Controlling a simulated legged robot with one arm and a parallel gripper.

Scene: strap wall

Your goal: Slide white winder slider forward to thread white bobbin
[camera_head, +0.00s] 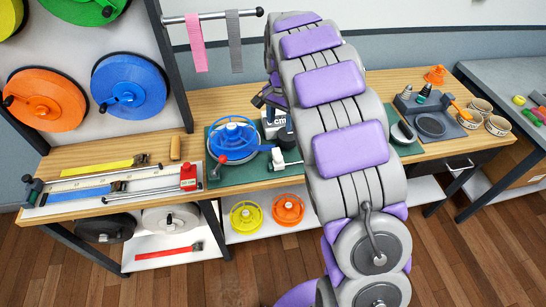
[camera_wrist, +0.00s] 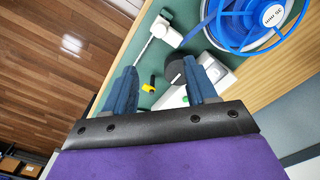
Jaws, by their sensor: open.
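My gripper (camera_wrist: 160,68) is open and empty in the wrist view, its blue fingers spread above the green mat (camera_wrist: 143,55). Between the fingers is a small yellow-and-black piece (camera_wrist: 151,84); a dark round roller (camera_wrist: 176,71) is close by the right finger. A white block on a thin rod (camera_wrist: 168,31), seemingly the winder slider, lies ahead of the fingertips, apart from them. It also shows in the head view (camera_head: 278,157), beside a blue spoked wheel (camera_head: 232,138). I cannot make out a white bobbin for certain. In the head view my gripper (camera_head: 266,99) is partly hidden by my arm.
A white counter box (camera_head: 273,123) stands behind the roller. Left on the wooden bench (camera_head: 60,155) are a measuring rail (camera_head: 115,186) and straps. Orange and blue reels (camera_head: 130,85) hang on the wall. A grey tray (camera_head: 431,118) and small bowls are at right.

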